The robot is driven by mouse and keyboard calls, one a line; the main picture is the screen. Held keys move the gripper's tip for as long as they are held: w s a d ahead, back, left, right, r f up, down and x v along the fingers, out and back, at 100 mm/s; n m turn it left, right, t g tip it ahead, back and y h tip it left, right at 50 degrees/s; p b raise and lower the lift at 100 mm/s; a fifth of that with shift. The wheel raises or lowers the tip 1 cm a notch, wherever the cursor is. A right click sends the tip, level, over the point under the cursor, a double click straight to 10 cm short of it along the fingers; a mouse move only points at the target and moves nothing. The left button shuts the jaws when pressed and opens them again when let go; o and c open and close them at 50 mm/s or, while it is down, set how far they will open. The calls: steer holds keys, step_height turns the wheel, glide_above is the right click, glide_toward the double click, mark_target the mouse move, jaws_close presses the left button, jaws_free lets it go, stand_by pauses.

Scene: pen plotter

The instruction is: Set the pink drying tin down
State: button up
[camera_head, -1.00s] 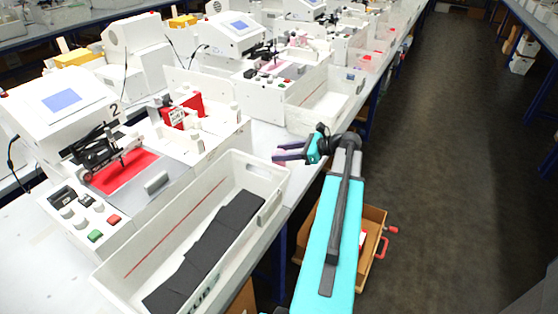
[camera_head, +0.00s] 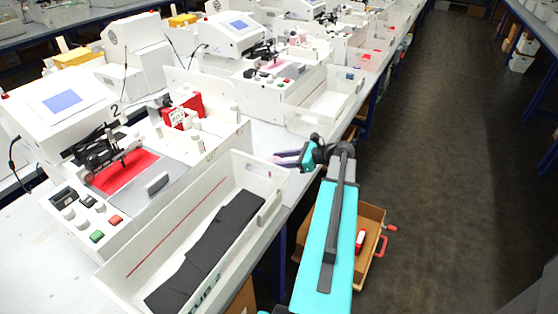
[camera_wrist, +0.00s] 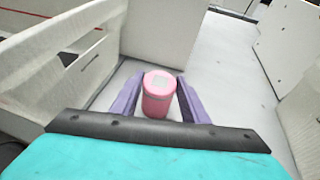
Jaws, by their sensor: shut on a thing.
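The pink drying tin (camera_wrist: 157,93) is a small pink cylinder with a pale patch on its top, upright in the wrist view. My gripper (camera_head: 281,160) is shut on it, with a purple finger on each side. The tin is over the pale table top (camera_wrist: 214,66), beside the wall of a white tray. I cannot tell whether its base touches the table. In the head view the fingers mostly hide the tin.
A white tray (camera_head: 108,270) with dark pads stands at the front. Another white tray (camera_head: 352,82) stands farther back, with a strip of bare table between them. A printing machine (camera_head: 58,98) with a red pad is at left. An open brown drawer (camera_head: 374,212) is below my arm.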

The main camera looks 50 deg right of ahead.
steer(key=shift+f, duration=0.1)
steer(key=o, duration=1.1)
steer(key=b+v, duration=0.2)
steer(key=v, duration=1)
stand_by(0.3)
